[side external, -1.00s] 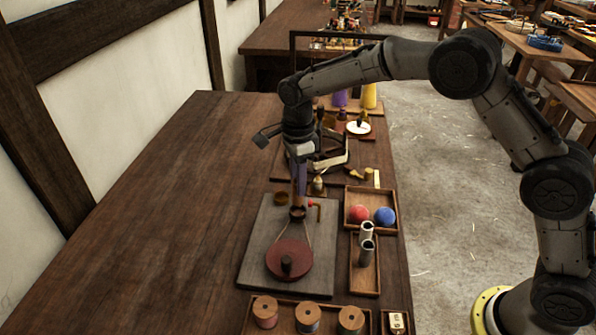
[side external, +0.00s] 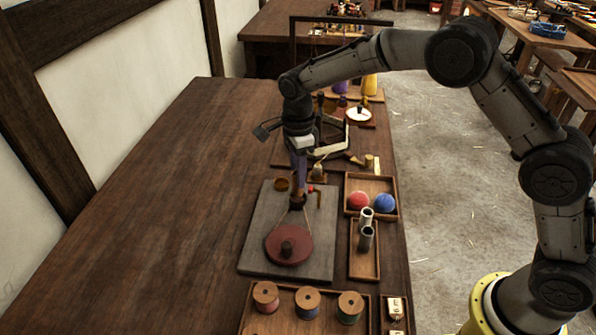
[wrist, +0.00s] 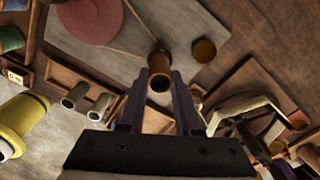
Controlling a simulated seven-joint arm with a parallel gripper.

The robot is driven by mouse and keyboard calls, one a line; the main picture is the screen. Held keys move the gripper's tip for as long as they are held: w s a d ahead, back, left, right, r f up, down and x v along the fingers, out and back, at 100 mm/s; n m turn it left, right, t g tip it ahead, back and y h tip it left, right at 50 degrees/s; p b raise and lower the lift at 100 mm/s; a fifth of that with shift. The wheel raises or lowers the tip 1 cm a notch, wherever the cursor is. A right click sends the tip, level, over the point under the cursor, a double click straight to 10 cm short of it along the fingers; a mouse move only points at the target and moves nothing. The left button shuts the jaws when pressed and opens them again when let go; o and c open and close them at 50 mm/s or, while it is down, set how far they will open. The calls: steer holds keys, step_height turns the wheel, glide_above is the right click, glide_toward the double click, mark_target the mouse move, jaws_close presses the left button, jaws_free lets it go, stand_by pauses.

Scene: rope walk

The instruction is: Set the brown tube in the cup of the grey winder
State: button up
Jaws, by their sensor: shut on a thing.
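The grey winder is a grey board (side external: 262,232) with a red disc (side external: 290,245) and a small dark brown cup (side external: 298,203); a cord runs from the disc to the cup. My gripper (side external: 299,181) has its purple fingers pointing down right over the cup. In the wrist view my gripper (wrist: 160,80) is shut on the brown tube (wrist: 159,68), whose open near end shows between the fingertips. The tube's far end is at the cup, which it mostly hides. I cannot tell whether it is inside the cup or just above it.
Beside the board are a tray (side external: 348,201) with red and blue balls and a narrow tray (side external: 351,272) with metal tubes. A spool tray (side external: 327,325) lies in front. A round brown piece (side external: 282,184) and a small red-tipped peg (side external: 311,190) stand near the cup. The table's left is clear.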

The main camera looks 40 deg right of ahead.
steer(key=shift+f, duration=0.2)
stand_by(0.5)
steer(key=shift+f, duration=0.75)
steer(key=shift+f, duration=0.1)
steer(key=o, duration=1.5)
steer(key=shift+c, duration=0.2)
steer(key=shift+r, duration=4.05)
